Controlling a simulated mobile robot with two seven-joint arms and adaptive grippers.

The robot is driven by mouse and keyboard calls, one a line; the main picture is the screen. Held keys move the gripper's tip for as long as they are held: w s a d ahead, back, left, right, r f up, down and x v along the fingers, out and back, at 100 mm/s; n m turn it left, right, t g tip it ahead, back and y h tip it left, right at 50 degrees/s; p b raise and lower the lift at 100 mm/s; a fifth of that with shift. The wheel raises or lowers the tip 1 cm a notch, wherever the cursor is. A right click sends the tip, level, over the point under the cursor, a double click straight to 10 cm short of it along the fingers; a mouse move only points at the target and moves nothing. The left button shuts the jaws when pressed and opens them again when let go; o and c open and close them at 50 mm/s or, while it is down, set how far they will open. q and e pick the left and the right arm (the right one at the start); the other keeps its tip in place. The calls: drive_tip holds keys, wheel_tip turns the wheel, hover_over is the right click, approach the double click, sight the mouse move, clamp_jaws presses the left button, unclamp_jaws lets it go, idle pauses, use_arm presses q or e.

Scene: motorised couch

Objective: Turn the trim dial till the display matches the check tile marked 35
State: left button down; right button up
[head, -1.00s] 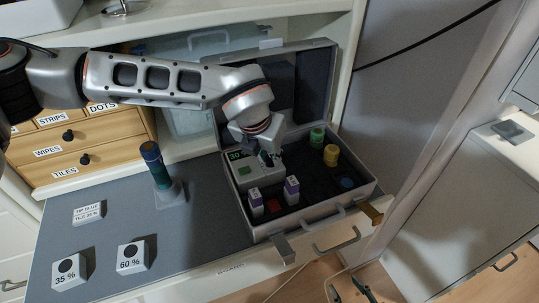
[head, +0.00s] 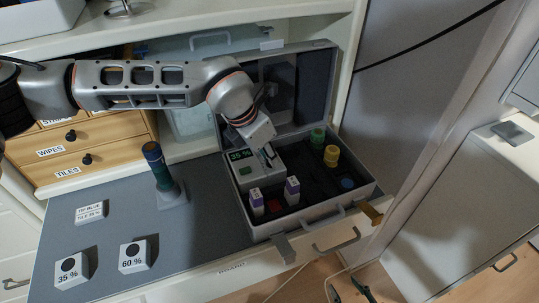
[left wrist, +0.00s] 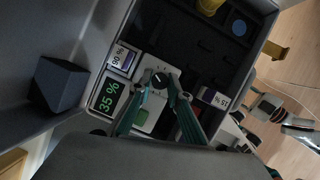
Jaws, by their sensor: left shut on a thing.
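The grey meter (head: 262,168) sits in the open case, and its green display (head: 239,155) reads 35 %. The display also shows 35 % in the left wrist view (left wrist: 109,97). The trim dial (left wrist: 160,79) is a dark round knob with a pale mark on the meter's top. My left gripper (left wrist: 165,84) is shut on the trim dial, with a finger on either side; in the head view the gripper (head: 270,158) partly hides it. The check tile marked 35 % (head: 72,282) stands on the grey mat at the front left.
A 60 % tile (head: 133,267) and a small labelled block (head: 90,212) stand on the mat. The case (head: 312,218) also holds purple-white boxes and green, yellow and blue round pieces.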

idle(0.3)
use_arm(q)
drive_tip(key=c, duration=1.9)
unclamp_jaws()
drive_tip(key=v, duration=1.2)
